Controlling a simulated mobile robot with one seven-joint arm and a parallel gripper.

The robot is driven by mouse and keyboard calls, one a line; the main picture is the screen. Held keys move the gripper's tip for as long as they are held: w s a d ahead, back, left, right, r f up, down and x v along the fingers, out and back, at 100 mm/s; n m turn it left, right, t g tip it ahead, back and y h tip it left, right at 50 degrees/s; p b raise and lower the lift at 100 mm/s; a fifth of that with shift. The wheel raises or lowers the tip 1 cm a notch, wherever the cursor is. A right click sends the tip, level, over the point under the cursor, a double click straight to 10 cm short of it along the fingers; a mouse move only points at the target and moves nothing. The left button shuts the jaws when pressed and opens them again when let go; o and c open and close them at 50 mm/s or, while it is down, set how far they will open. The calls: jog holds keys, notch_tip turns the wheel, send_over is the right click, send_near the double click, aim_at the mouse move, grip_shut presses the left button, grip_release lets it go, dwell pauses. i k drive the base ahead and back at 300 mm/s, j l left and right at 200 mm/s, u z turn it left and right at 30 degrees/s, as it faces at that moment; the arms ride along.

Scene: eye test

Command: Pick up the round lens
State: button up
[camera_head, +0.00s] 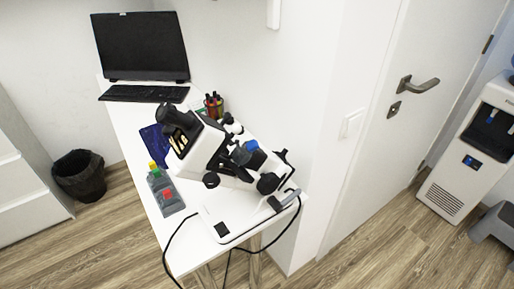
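I cannot make out a round lens for certain. A small round black part (211,181) shows at the front of a white and black instrument (205,150) that resembles a microscope; I cannot tell if it is a lens or a knob. The instrument stands on the white desk (183,255) and hides part of the desk behind it. A grey object (164,199) with a red part and a yellow-green part lies on the desk to the left of the instrument. My gripper is not in view.
A monitor (140,45) and keyboard (145,93) are at the desk's far end. A dark blue item (153,138) and a pen holder (214,107) are near the instrument. Black cables (171,243) hang over the front edge.

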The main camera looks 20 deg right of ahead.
aim_at(242, 153)
jog(key=j+z, duration=0.15)
jog(key=z, duration=0.3)
jog(key=k+z, duration=0.1)
jog(key=z, duration=0.3)
jog(key=k+j+z, duration=0.1)
jog(key=z, duration=0.35)
jog(key=k+j+z, duration=0.1)
jog(key=z, duration=0.35)
